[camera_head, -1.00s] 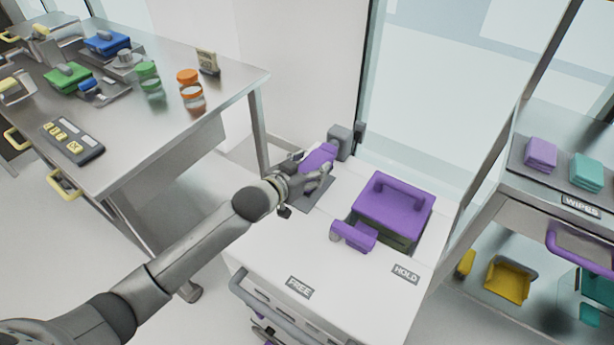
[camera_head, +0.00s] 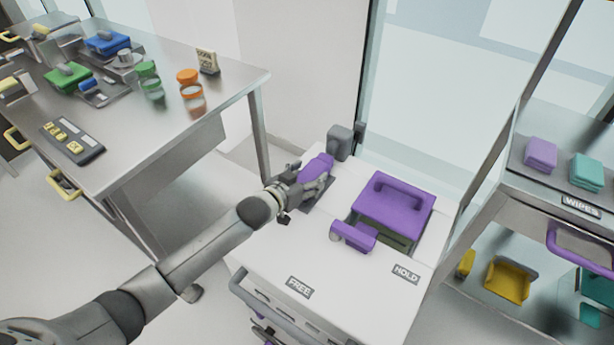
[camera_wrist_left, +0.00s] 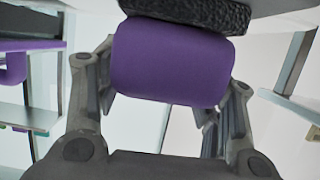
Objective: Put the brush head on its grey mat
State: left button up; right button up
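The purple brush head (camera_head: 316,166) is at the back left of the white cart top, over the dark grey mat (camera_head: 326,196). My left gripper (camera_head: 309,181) has its fingers on both sides of it. In the left wrist view, the purple body (camera_wrist_left: 172,62) sits between the two fingers, with a dark speckled pad (camera_wrist_left: 195,12) along its far side. The fingers look closed on the body. I cannot tell whether the brush head touches the mat. My right gripper is not in view.
On the white cart top (camera_head: 265,250) stand a purple handled box (camera_head: 393,203), a smaller purple piece (camera_head: 353,236) and FREE and HOLD labels. A grey block (camera_head: 340,141) is behind the brush head. A steel table (camera_head: 215,85) is left, shelves right.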

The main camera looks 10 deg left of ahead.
pick_arm(q)
jog(key=o, duration=0.3)
jog(key=shift+r, duration=0.15)
jog(key=v, duration=1.2)
